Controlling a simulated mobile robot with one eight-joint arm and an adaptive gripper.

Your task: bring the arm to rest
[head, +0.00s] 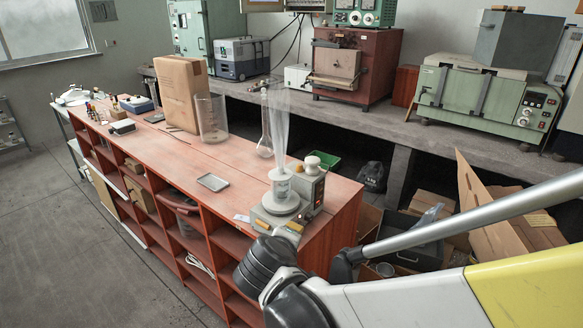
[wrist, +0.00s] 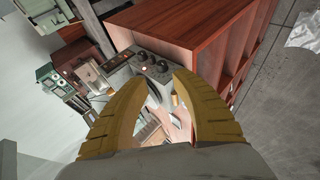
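My gripper (wrist: 163,84) shows in the wrist view with two yellow ribbed fingers apart and nothing held between them. Beyond the fingertips is a grey stirrer hotplate (wrist: 150,62) with dark knobs. In the head view my arm reaches in from the lower right, and its dark joint is in front of the bench end. My gripper is mostly hidden behind my arm in the head view. I cannot tell its exact distance from the hotplate.
The red-brown shelf bench (head: 240,170) bears a flat tray (head: 213,182), a tall glass beaker (head: 211,118), a flask (head: 265,125) and a cardboard box (head: 182,92). Open cartons (head: 520,220) lie at right. The floor at left (head: 60,240) is clear.

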